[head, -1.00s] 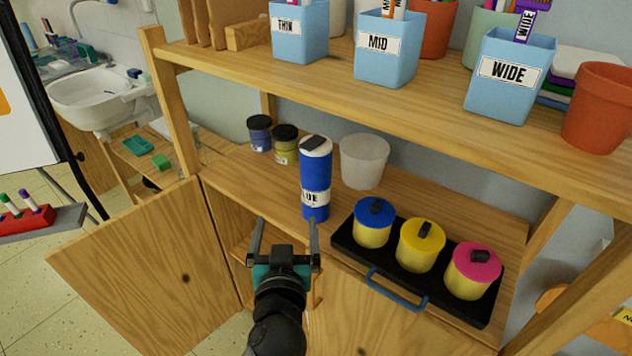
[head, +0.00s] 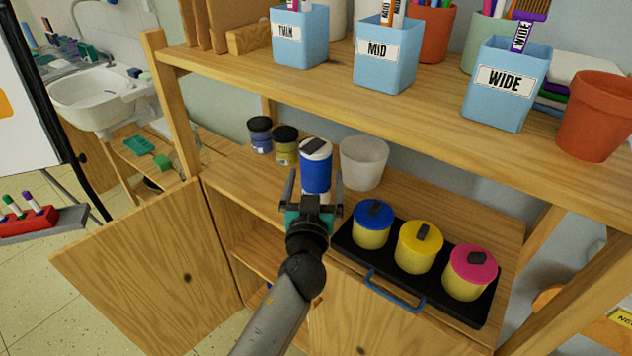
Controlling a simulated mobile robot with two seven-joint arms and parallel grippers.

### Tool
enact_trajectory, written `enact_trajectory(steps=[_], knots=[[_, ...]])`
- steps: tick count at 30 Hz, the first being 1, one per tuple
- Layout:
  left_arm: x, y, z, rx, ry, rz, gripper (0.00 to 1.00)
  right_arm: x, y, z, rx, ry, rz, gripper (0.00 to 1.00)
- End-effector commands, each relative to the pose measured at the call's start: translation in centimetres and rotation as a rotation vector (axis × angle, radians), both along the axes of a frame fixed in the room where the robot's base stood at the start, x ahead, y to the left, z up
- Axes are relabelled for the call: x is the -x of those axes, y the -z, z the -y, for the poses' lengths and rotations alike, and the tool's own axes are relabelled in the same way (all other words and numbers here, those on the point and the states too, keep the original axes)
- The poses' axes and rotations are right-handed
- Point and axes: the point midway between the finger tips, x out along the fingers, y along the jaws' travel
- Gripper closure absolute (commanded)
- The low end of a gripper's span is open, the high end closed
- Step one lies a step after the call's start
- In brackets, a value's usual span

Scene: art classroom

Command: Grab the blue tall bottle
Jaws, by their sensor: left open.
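The tall blue bottle (head: 316,171) stands upright on the middle shelf, with a white top and a dark cap. My left gripper (head: 315,184) is open, with one finger at each side of the bottle in the head view. The gripper and its wrist hide the bottle's lower part and its label. I cannot tell whether the fingers touch the bottle. My right gripper is not in view.
A translucent cup (head: 364,163) stands close behind and right of the bottle. Two small jars (head: 286,146) stand to its left. A black tray (head: 348,243) with blue-, yellow- and pink-lidded pots is at the right.

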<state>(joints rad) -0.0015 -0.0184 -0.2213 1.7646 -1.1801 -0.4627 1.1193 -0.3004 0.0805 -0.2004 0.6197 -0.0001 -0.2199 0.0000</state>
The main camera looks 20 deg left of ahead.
Motion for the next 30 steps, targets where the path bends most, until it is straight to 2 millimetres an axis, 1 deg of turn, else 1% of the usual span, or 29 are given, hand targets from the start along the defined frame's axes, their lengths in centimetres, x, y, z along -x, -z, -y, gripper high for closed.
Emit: enact_trajectory(steps=[8, 15, 18, 22, 29, 30], knots=[[-1.5, 0.0, -0.4, -0.002, -0.001, 0.001, 0.00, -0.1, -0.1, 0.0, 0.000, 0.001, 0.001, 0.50], [-4.3, 0.3, -1.2, -0.002, 0.000, 0.002, 0.00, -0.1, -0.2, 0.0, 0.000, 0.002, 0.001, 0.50], [-5.2, 0.4, -1.4, -0.002, 0.000, 0.001, 0.00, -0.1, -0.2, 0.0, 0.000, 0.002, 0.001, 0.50], [-5.7, 0.4, -1.5, 0.000, 0.000, 0.000, 0.00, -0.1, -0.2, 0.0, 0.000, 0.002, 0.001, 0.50], [-5.7, 0.4, -1.5, 0.000, 0.000, 0.000, 0.00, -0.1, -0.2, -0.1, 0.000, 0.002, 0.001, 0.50], [-5.7, 0.4, -1.5, 0.000, 0.000, 0.000, 0.05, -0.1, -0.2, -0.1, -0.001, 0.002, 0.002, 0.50]])
